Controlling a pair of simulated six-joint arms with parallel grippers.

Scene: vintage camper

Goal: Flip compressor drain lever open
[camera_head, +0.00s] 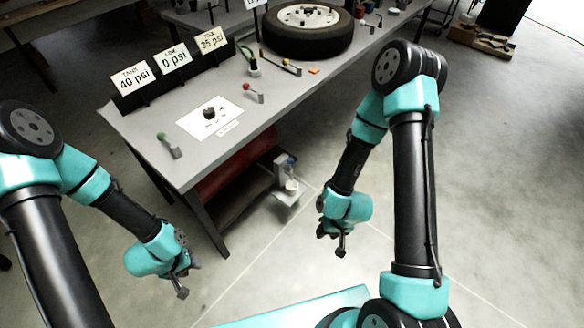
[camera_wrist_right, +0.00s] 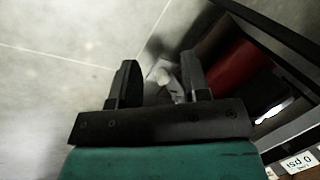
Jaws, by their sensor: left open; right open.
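A red tank (camera_head: 238,160), which looks like the compressor, lies under the workbench in the head view. It also shows in the right wrist view (camera_wrist_right: 222,72). A small grey stand with a pale part (camera_head: 288,182) is beside the tank, low under the bench edge. I cannot tell whether the drain lever is on this stand. My right gripper (camera_head: 337,240) is open and empty, to the right of the stand; in its wrist view a pale part (camera_wrist_right: 163,78) appears between the fingers, beyond them. My left gripper (camera_head: 183,280) is open and empty, in front of the bench's left leg.
The grey workbench (camera_head: 140,130) holds pressure signs (camera_head: 172,62), a green-knobbed lever (camera_head: 168,146), a red-knobbed lever (camera_head: 252,92), a white printed sheet (camera_head: 195,125) and a tyre (camera_head: 307,38). Bench legs stand near my left gripper. The floor (camera_head: 480,200) to the right is clear.

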